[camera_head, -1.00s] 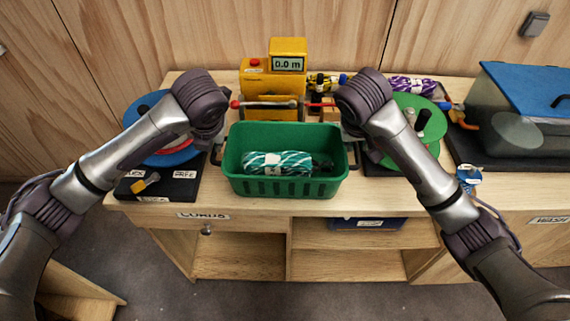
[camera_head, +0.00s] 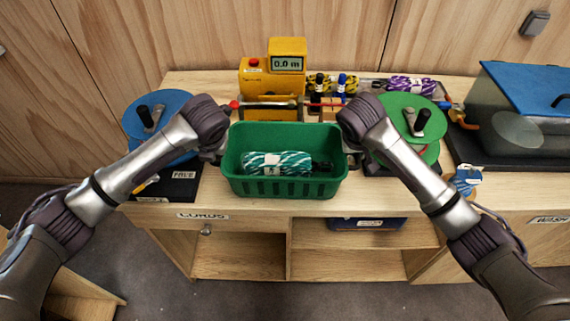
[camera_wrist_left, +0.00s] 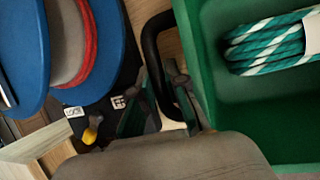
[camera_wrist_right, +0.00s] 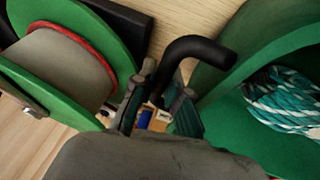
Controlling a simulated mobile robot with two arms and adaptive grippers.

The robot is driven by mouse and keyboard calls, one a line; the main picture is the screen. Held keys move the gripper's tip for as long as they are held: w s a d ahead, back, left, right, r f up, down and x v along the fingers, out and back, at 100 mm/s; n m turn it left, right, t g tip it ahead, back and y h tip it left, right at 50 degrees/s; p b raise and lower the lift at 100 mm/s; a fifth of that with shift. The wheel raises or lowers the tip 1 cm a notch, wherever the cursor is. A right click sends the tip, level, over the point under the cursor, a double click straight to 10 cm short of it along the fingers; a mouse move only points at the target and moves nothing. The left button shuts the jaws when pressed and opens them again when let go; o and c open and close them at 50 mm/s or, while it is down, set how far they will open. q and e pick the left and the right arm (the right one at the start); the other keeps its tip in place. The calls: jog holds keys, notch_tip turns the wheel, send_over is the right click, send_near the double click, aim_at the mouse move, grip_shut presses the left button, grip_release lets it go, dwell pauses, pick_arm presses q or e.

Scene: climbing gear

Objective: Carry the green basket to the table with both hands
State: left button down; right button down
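The green basket (camera_head: 285,188) stands upright on the wooden bench, with a teal and white rope coil (camera_head: 275,163) inside. It has a black handle at each end; the left handle (camera_wrist_left: 150,45) and the right handle (camera_wrist_right: 200,48) show in the wrist views. My left gripper (camera_wrist_left: 158,98) is open, with its fingers on either side of the left handle. My right gripper (camera_wrist_right: 160,103) is open, with its fingers on either side of the right handle. In the head view both grippers are largely hidden by my wrists.
The wooden bench (camera_head: 310,208) also carries a blue reel (camera_head: 158,108) left of the basket, a green reel (camera_head: 405,105) right, a yellow meter (camera_head: 272,75) behind and a blue-lidded tank (camera_head: 510,110). A wooden surface (camera_head: 75,285) shows at lower left.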

pick_arm(q)
jog(key=shift+r, duration=0.15)
pick_arm(e)
jog(key=shift+r, duration=0.15)
